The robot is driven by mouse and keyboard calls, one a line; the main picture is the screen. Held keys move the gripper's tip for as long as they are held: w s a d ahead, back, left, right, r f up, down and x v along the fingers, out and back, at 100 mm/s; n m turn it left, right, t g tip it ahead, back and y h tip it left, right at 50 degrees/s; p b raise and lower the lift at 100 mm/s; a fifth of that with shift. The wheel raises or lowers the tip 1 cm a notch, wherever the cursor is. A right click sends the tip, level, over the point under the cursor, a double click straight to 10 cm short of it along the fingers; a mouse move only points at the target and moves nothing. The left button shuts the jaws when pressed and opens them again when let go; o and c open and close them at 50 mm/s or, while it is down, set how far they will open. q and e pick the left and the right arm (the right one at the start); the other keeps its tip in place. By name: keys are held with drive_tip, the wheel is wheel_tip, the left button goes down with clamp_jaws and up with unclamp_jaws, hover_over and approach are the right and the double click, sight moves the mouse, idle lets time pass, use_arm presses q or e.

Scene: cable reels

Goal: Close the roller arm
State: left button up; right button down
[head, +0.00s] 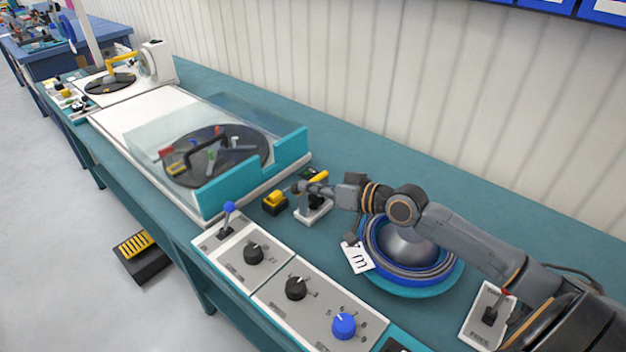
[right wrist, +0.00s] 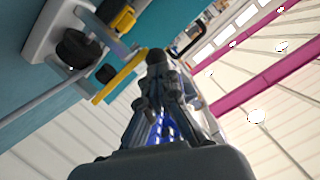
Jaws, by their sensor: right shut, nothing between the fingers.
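The roller unit (head: 313,212) stands on the teal bench in the middle of the head view, as a small whitish block with yellow and black parts. In the right wrist view it shows a white body (right wrist: 42,35), a black roller (right wrist: 78,50), a grey rod and a yellow bar (right wrist: 120,78). Which of these is the roller arm, and how far it is open, I cannot tell. My right gripper (head: 298,188) is shut and empty, close above the unit. Its dark fingertips also show in the right wrist view (right wrist: 156,58), close beside the yellow bar; contact is unclear. My left gripper is out of view.
A blue-rimmed cable reel (head: 410,250) lies under my right forearm. A small yellow-black block (head: 275,203) sits left of the unit. A clear-covered turntable case (head: 210,212) stands further left. Control panels with knobs (head: 253,254) line the front edge. Bench behind the unit is clear.

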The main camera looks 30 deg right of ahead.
drive_tip(key=v, duration=1.2)
drive_tip(key=shift+t, duration=0.8)
drive_tip(key=shift+w+d+r+b+x, duration=0.25)
drive_tip(key=shift+r+x, duration=0.25)
drive_tip(key=shift+x, duration=2.05)
drive_tip(key=shift+w+d+r+b+x, duration=0.15)
drive_tip(key=shift+r+b+x, duration=0.3)
drive_tip(key=shift+x, duration=2.15)
drive_tip(key=shift+w+d+r+b+x, duration=0.1)
drive_tip(key=shift+d+r+b+x, duration=0.35)
drive_tip(key=shift+x, duration=2.1)
drive_tip(key=shift+a+f, duration=0.2)
drive_tip(key=shift+a, duration=0.15)
drive_tip(key=shift+s+a+f+p, duration=0.2)
drive_tip(key=shift+s+f, duration=0.3)
drive_tip(key=shift+f, duration=0.2)
drive_tip(key=shift+s+a+f+p, duration=0.1)
drive_tip(key=shift+s+f+p, duration=0.05)
drive_tip(key=shift+s+f, duration=0.5)
